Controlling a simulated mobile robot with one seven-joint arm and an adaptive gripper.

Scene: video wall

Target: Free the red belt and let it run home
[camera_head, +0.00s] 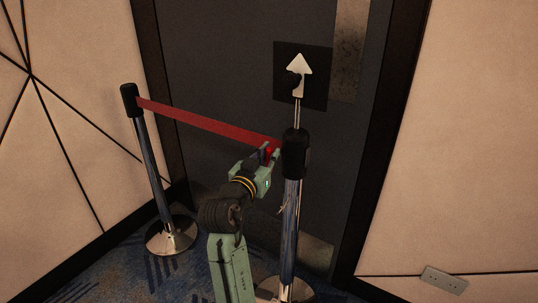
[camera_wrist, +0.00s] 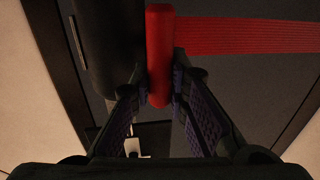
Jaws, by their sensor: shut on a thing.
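The red belt (camera_head: 205,124) stretches from the left post (camera_head: 150,160) to the right post's black head (camera_head: 295,153). It also shows in the wrist view (camera_wrist: 245,35), running off to the right. My gripper (camera_head: 268,152) is at the belt's right end, just left of the right post. In the wrist view, my gripper's fingers (camera_wrist: 158,90) are shut on the red end piece of the belt (camera_wrist: 159,45). The black post head (camera_wrist: 107,45) is close beside the end piece. I cannot tell whether the end piece is still hooked in it.
A dark door (camera_head: 225,60) stands behind the belt. A sign with a white arrow (camera_head: 299,64) rises above the right post. Beige panelled walls (camera_head: 460,130) flank the door. The left post's round base (camera_head: 171,237) stands on blue patterned carpet.

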